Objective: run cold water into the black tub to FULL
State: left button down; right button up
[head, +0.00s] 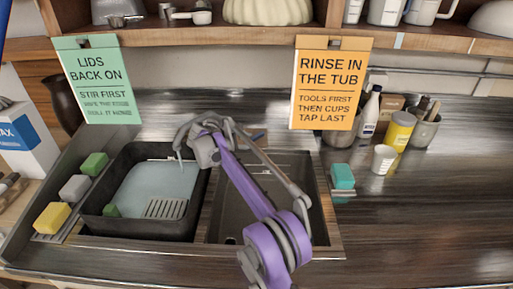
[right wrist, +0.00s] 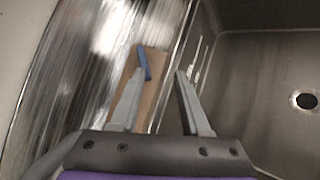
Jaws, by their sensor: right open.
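The black tub (head: 97,212) sits in the left sink basin in the head view. Pale water (head: 155,185) stands in it below the rim; a slotted grate and a green block show inside. My right gripper (right wrist: 159,73) is open and empty in the right wrist view. A blue lever (right wrist: 145,62) shows just beyond its left fingertip; contact cannot be told. In the head view my purple right arm partly covers the tap area. My left gripper is not in view.
The right basin (head: 285,170) is empty, with a drain (right wrist: 304,101). Sponges (head: 75,188) lie left of the tub, and a teal sponge (head: 342,176) right of the basins. A cup (head: 383,159) and bottles stand at the back right.

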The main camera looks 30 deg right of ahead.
aim_at(257, 135)
jog(key=w+d+f+n, duration=0.1)
jog(key=d, duration=0.1)
jog(key=w+d+f+n+h, duration=0.1)
jog(key=w+d, duration=0.1)
jog(key=d, duration=0.1)
jog(key=w+d+f+n+t+h, duration=0.1)
jog(key=d, duration=0.1)
jog(key=shift+w+d+n, duration=0.2)
jog(key=shift+w+n, duration=0.1)
jog(key=shift+w, duration=0.05)
grip_shut()
dwell(0.3)
